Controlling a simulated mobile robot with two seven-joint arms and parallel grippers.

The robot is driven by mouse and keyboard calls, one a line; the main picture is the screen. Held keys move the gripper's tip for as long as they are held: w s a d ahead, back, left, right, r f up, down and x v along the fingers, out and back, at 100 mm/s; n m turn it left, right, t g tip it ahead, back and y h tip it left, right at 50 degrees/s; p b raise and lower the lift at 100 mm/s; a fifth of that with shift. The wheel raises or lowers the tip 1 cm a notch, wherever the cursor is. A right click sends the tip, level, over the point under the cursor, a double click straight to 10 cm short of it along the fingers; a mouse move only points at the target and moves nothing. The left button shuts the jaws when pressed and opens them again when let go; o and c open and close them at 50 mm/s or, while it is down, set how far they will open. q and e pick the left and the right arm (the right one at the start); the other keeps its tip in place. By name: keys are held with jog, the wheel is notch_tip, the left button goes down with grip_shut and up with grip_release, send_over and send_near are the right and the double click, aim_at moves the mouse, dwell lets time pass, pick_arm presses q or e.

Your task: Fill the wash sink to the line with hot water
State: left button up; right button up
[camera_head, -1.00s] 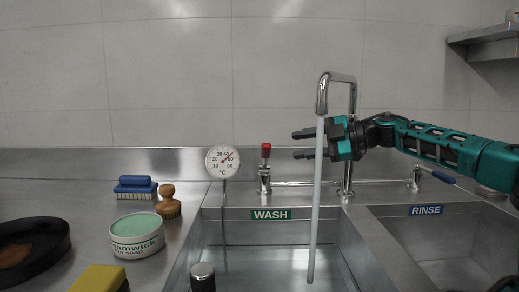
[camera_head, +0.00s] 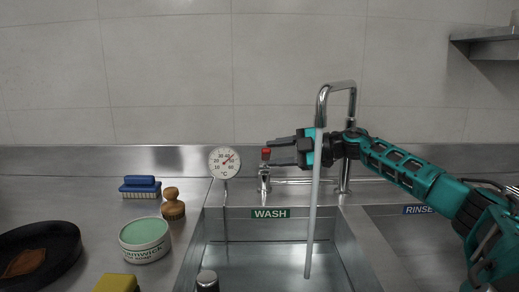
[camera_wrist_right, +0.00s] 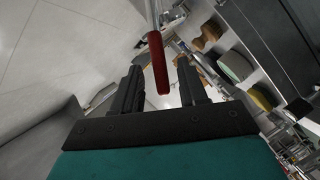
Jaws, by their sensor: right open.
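The wash sink (camera_head: 335,232) is at the lower middle of the head view, under a green WASH label (camera_head: 270,213). A stream of water (camera_head: 313,205) falls into it from the chrome spout (camera_head: 337,87). The red-topped hot tap (camera_head: 265,172) stands behind the sink; its red handle also shows in the right wrist view (camera_wrist_right: 158,62). My right gripper (camera_head: 268,153) is open, with its fingers at the red handle; in the wrist view the handle lies between the fingers, contact unclear. A dial thermometer (camera_head: 223,162) stands in the sink's left side. My left gripper is out of view.
A blue brush (camera_head: 140,187), wooden brush (camera_head: 172,205), green soap tin (camera_head: 145,238), yellow sponge (camera_head: 117,283) and dark pan (camera_head: 38,252) occupy the left counter. The rinse sink (camera_head: 410,240) is right.

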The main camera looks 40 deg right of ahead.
jog(key=x, duration=0.5)
grip_shut()
dwell(0.5)
